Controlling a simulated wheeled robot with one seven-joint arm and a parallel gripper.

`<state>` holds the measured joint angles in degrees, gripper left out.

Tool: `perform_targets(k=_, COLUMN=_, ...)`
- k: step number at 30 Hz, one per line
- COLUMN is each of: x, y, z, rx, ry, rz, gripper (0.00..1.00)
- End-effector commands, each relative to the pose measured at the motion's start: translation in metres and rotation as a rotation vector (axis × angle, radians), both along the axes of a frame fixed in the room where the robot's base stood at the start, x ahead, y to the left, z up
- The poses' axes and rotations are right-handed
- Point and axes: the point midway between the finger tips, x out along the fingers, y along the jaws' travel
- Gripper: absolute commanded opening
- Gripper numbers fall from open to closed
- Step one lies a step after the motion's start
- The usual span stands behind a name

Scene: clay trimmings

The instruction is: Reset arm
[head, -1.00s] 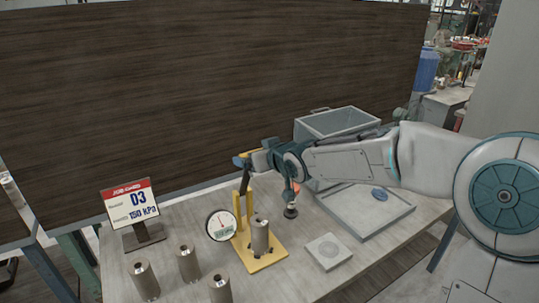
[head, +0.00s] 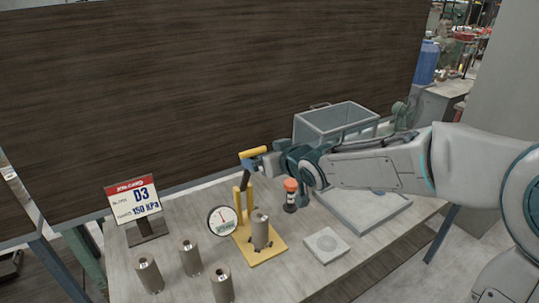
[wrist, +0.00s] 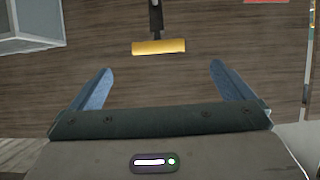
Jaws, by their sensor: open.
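My gripper (head: 257,163) is at the end of my arm, which reaches in from the right over the table. In the wrist view its two blue fingers (wrist: 160,72) are spread wide with nothing between them. The yellow press handle (head: 253,152) is on a dark lever above the yellow press stand (head: 262,255). In the wrist view the handle (wrist: 159,47) lies just beyond the fingertips, apart from them. A grey metal cylinder (head: 260,230) stands upright on the press base, and a round gauge (head: 222,221) is beside it.
Several cylinders (head: 148,273) stand at the table front. A job card (head: 137,201) reads D3, 150 kPa. An orange-topped dark tool (head: 290,194), a square plate (head: 326,245), a flat tray (head: 365,222) and a grey bin (head: 335,128) are around my arm. A dark panel (head: 200,90) stands behind.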

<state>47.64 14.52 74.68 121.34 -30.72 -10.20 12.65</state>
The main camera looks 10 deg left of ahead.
Motion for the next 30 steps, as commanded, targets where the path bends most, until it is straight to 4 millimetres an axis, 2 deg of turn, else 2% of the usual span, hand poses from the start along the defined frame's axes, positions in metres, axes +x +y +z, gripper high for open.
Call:
perform_targets(k=7, x=0.000, y=-0.001, z=-0.002, rx=-0.006, ry=0.002, rz=-0.002, gripper=1.00)
perform_targets(k=11, x=-0.005, y=-0.011, z=-0.022, rx=-0.077, ry=0.040, rz=-0.036, gripper=1.00)
perform_targets(k=14, x=-0.015, y=-0.033, z=-0.050, rx=-0.190, ry=0.102, rz=-0.101, gripper=1.00)
perform_targets(k=18, x=-0.040, y=-0.084, z=-0.080, rx=-0.358, ry=0.207, rz=-0.237, gripper=1.00)
perform_targets(k=23, x=-0.082, y=-0.142, z=-0.089, rx=-0.474, ry=0.323, rz=-0.399, gripper=1.00)
perform_targets(k=27, x=-0.128, y=-0.185, z=-0.087, rx=-0.500, ry=0.430, rz=-0.525, gripper=1.00)
perform_targets(k=30, x=-0.166, y=-0.208, z=-0.087, rx=-0.476, ry=0.512, rz=-0.594, gripper=1.00)
